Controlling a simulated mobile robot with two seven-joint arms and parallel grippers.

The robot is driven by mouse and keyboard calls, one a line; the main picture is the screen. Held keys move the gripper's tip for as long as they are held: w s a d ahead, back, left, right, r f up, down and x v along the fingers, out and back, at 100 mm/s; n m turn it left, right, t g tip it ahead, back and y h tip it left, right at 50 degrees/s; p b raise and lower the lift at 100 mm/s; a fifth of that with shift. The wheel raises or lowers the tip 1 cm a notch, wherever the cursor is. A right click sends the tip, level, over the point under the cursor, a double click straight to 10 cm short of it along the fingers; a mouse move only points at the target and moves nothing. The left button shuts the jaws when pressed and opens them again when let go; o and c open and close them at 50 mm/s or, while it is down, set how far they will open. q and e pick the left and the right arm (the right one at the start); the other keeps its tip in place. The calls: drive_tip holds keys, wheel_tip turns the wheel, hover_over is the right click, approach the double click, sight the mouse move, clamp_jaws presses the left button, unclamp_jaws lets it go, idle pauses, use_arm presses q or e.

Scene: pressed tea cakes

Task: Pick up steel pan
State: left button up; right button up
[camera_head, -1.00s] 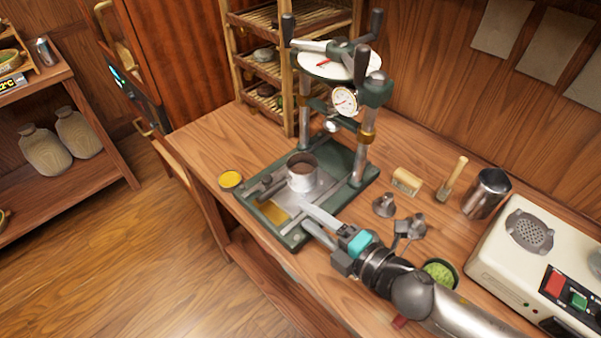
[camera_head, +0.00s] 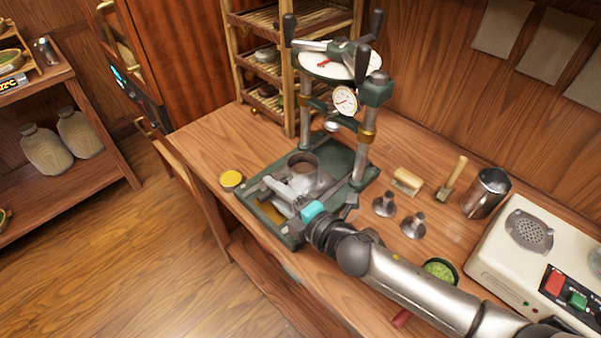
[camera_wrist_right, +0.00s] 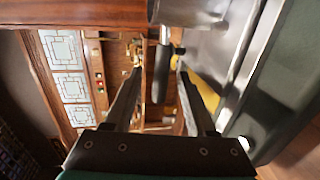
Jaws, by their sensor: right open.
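The steel pan (camera_head: 304,180) appears to be the round, open steel vessel on the green base of the press (camera_head: 359,165). Its dark handle (camera_wrist_right: 161,75) shows in the wrist view, joined to bright steel at the top. My right gripper (camera_head: 281,195) is open, low over the front left of the press base. In the wrist view its two fingers (camera_wrist_right: 158,80) lie on either side of the handle, with gaps visible. My arm and gripper hide part of the base and the handle in the head view. My left gripper is out of view.
A yellow round tin (camera_head: 231,179) stands left of the press. Small steel pieces (camera_head: 413,226), a wooden block (camera_head: 407,181), a brush (camera_head: 453,179), a steel cup (camera_head: 486,193) and a white machine (camera_head: 535,260) stand to the right. A green bowl (camera_head: 440,271) is beside my arm.

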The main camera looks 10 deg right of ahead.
drive_tip(key=x, duration=0.4)
drive_tip(key=shift+a+f+b, duration=0.15)
drive_tip(key=shift+a+b, duration=0.2)
drive_tip(key=shift+a, duration=0.25)
drive_tip(key=shift+c, duration=0.2)
clamp_jaws()
idle(0.6)
